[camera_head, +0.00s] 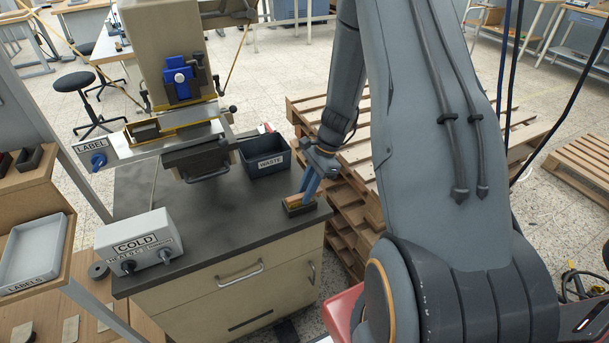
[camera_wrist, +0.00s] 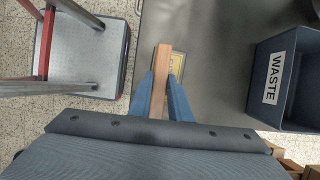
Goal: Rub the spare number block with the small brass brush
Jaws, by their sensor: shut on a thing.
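My gripper (camera_head: 305,192) points down at the front right corner of the dark bench top. In the wrist view its two blue fingers (camera_wrist: 164,100) are shut on a wooden piece, which looks like the brass brush (camera_wrist: 163,72). The brush's bristles are hidden. Just right of the wood and below it, a small yellowish plate with faint marks, likely the number block (camera_wrist: 178,64), shows partly. In the head view the brush's wood (camera_head: 294,199) is over a small dark base (camera_head: 299,209). I cannot tell whether brush and block touch.
A dark bin marked WASTE (camera_head: 265,155) stands behind the gripper on the bench (camera_head: 230,215). The stamping press (camera_head: 185,80) stands at the back left, and a grey control box (camera_head: 138,240) at the front left. Wooden pallets (camera_head: 350,200) lie right of the bench. The bench middle is clear.

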